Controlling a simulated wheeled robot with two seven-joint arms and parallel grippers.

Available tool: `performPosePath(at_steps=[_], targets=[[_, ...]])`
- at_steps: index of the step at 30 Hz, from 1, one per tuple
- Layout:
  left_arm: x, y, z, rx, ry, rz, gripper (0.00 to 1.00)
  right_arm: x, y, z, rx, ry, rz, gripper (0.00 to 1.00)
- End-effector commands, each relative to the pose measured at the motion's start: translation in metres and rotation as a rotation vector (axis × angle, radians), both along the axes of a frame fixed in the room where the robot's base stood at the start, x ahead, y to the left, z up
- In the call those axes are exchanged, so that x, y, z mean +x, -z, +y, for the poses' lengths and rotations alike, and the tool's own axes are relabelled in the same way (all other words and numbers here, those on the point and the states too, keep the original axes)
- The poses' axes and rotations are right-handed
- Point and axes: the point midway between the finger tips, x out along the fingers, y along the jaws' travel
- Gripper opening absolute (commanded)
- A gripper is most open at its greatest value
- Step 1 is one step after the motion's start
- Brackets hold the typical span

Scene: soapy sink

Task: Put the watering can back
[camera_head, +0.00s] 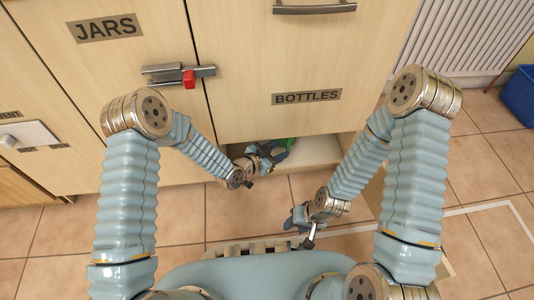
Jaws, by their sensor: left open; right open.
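A small green thing (289,142) shows at the opening under the cabinet door marked BOTTLES, mostly hidden behind my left gripper and the door's lower edge. It may be the watering can, but too little of it shows to tell. My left gripper (270,158) is open at the mouth of this opening, right beside the green thing; I cannot tell whether they touch. My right gripper (301,221) is open, low over the floor in front of the cabinet. No other thing like a watering can shows.
The BOTTLES door (300,60) hangs above a low pale compartment (315,152). A JARS door (110,75) with a red-tabbed latch (188,78) is on the left. A radiator (465,35) and blue bin (519,95) stand right. Tiled floor (490,180) is clear at right.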

Motion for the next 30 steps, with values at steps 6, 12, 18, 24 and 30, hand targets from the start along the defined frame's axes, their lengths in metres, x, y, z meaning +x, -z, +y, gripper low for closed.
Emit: performPosePath(at_steps=[6,12,18,24,30], targets=[[-0.026,-0.018,0.035,-0.001,-0.002,0.001,0.44,0.000,-0.010,0.000,0.000,-0.002,0.002,0.43],[-0.038,-0.024,0.048,0.000,0.000,0.000,0.44,-0.001,-0.012,0.000,0.000,-0.002,0.002,0.43],[-0.046,-0.009,0.069,0.023,-0.063,0.109,0.44,-0.001,-0.011,0.000,0.001,-0.002,0.003,0.43],[-0.129,0.058,0.164,0.094,-0.458,0.764,0.44,-0.001,-0.011,0.000,0.001,-0.002,0.003,0.43],[-0.219,0.073,0.209,0.096,-0.765,1.229,0.44,-0.001,-0.011,0.000,0.000,-0.002,0.002,0.43]])
